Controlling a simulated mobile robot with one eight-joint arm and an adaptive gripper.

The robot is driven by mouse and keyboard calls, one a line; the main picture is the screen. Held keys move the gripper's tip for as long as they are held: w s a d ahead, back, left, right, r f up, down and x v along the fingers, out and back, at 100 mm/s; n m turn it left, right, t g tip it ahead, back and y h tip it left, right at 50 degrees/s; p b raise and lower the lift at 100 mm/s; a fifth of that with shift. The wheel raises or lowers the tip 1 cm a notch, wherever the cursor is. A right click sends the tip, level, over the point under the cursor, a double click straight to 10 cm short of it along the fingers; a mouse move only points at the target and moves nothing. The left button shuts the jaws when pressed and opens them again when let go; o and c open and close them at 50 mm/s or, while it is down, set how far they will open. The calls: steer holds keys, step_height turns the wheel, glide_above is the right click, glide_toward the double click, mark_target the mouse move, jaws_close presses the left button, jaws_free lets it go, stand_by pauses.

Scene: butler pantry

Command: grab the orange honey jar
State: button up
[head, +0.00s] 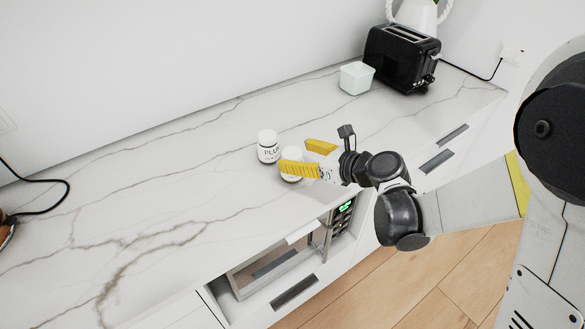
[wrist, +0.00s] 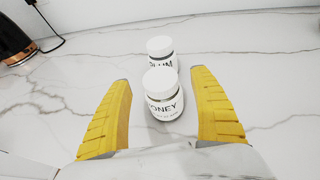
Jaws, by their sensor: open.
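The honey jar (wrist: 163,104) has a white ribbed lid and a white label reading HONEY; no orange shows on it. In the wrist view it stands upright on the counter between my two yellow fingers, with a gap on both sides. In the head view the honey jar (head: 291,154) is partly hidden by the near finger. My gripper (head: 294,157) is open around the jar; its fingers also show in the wrist view (wrist: 160,76), holding nothing.
A similar white-lidded plum jar (head: 268,147) stands close behind the honey jar, also in the wrist view (wrist: 160,52). A black toaster (head: 401,58) and pale square container (head: 357,78) stand at the back right. The marble counter (head: 150,190) is clear to the left.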

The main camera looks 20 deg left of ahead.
steer(key=shift+x, duration=1.1)
steer(key=shift+d, duration=0.1)
steer(key=c, duration=1.5)
